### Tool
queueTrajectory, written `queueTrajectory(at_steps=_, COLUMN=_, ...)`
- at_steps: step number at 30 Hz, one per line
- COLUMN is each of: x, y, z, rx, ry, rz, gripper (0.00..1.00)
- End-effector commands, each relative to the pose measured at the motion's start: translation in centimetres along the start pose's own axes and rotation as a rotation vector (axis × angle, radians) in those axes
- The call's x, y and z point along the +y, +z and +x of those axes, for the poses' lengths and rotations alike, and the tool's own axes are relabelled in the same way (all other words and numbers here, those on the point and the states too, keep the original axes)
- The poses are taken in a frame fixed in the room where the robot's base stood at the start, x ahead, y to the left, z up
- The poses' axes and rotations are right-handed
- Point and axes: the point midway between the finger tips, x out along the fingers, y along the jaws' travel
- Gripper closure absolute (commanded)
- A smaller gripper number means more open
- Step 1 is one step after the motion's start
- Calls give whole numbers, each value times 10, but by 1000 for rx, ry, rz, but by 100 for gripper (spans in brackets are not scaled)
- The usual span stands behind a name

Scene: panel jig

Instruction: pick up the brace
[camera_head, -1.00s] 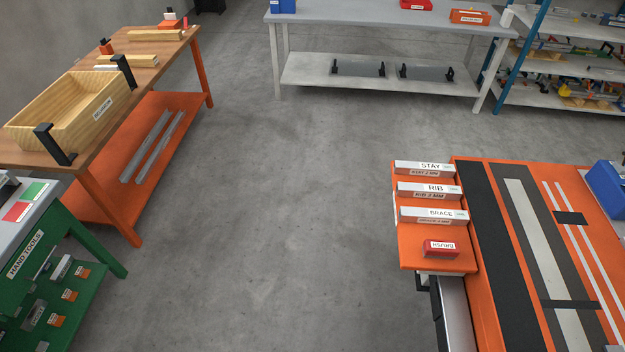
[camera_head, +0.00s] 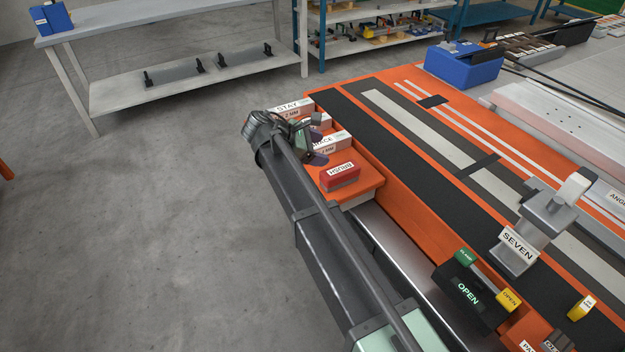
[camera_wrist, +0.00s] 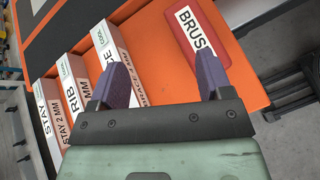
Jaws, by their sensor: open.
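The brace is a white labelled bar on the orange side shelf, the bar nearest the red brush block. In the head view the brace (camera_head: 332,141) is partly hidden by my gripper (camera_head: 317,141). In the wrist view my gripper (camera_wrist: 164,76) is open and empty. Its left finger covers part of the brace (camera_wrist: 127,55); its right finger is by the brush block (camera_wrist: 195,30). Bare orange shelf shows between the fingers. Whether the fingers touch anything, I cannot tell.
The rib bar (camera_wrist: 72,75) and stay bar (camera_wrist: 45,108) lie beside the brace in a row. The orange panel table (camera_head: 400,215) with dark strips adjoins the shelf. A grey clamp marked SEVEN (camera_head: 540,225) stands on it. Open floor lies left of the shelf.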

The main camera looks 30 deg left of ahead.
Motion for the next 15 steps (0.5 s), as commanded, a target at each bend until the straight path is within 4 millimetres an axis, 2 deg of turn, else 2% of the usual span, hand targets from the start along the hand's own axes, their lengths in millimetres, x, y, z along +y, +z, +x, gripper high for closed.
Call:
queueTrajectory(at_steps=1, x=17, y=-59, z=-25, rx=-45, ry=66, rz=-102, gripper=28)
queueTrajectory(at_steps=3, x=27, y=-94, z=-66, rx=-106, ry=132, rz=-217, gripper=28)
queueTrajectory(at_steps=4, x=30, y=-104, z=-80, rx=-126, ry=152, rz=-252, gripper=28)
queueTrajectory(at_steps=6, x=32, y=-118, z=-102, rx=-161, ry=183, rz=-308, gripper=28)
queueTrajectory(at_steps=9, x=33, y=-121, z=-115, rx=-179, ry=197, rz=-337, gripper=28)
queueTrajectory(at_steps=12, x=33, y=-119, z=-112, rx=-179, ry=196, rz=-337, gripper=28)
queueTrajectory(at_steps=15, x=35, y=-118, z=-98, rx=-178, ry=193, rz=-334, gripper=28)
